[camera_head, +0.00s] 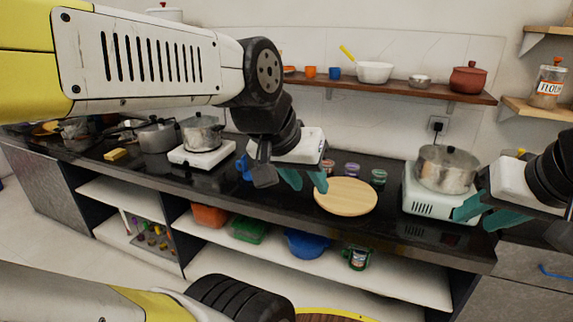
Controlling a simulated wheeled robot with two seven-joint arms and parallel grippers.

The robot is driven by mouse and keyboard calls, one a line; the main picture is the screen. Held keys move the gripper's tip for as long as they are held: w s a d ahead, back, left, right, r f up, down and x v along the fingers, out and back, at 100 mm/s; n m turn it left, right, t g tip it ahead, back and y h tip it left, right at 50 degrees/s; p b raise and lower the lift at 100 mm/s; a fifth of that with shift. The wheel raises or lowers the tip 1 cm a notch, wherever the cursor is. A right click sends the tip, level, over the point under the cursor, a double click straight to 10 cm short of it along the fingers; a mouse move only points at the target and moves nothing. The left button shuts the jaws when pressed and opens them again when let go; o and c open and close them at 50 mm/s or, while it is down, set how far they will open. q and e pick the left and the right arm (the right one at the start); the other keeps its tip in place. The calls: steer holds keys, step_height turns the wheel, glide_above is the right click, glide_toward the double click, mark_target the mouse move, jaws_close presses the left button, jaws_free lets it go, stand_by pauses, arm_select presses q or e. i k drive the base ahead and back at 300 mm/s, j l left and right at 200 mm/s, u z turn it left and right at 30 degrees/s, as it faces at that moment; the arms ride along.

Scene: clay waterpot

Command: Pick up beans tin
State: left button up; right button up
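A dark green tin-like object (357,257) with a pale label stands on the white shelf under the counter, right of a blue bowl. It may be the beans tin, but its label is too small to read. My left gripper (304,182) hangs over the counter, left of a round wooden board, above and left of that object. Its teal fingers are apart with nothing seen between them. My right gripper (490,209) is at the right, in front of the pot on the hob. Its teal fingers are apart and it looks empty.
The round wooden board (346,196) lies on the black counter (270,204), with several small jars (378,177) behind it. A pot (447,168) stands on the right hob. The blue bowl (306,243) and a green container (248,229) share the lower shelf (400,281).

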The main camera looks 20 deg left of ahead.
mark_target(352, 170)
steer(key=i, duration=1.25)
